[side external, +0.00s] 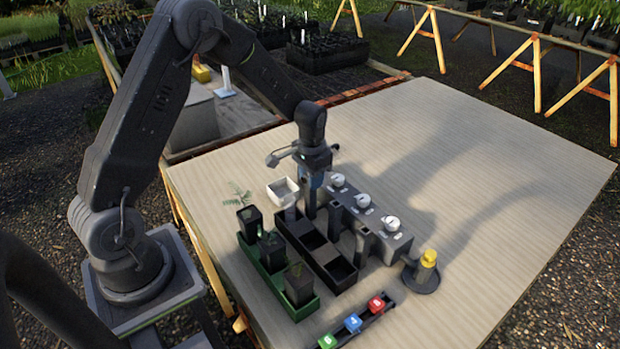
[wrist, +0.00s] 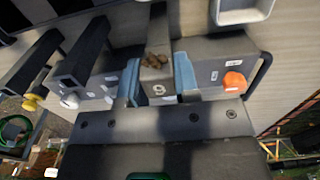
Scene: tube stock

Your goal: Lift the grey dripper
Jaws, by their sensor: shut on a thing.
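My gripper (side external: 311,192) points down at the far end of a row of grey units with white knobs. In the wrist view its blue fingertips (wrist: 158,82) are shut on both sides of a grey piece marked 9, with brown lumps on top, which I take as the grey dripper (wrist: 157,74). In the side view my gripper largely hides this piece. I cannot tell whether it is clear of what is under it. Two similar grey arms stand beside it, one (wrist: 82,52) nearer and one (wrist: 32,60) further left in the wrist view.
A black compartment tray (side external: 322,268) and a green tray (side external: 272,284) with several potted seedlings lie left of the units. A white square pot (side external: 283,190) is close to my gripper. The table's right side is clear.

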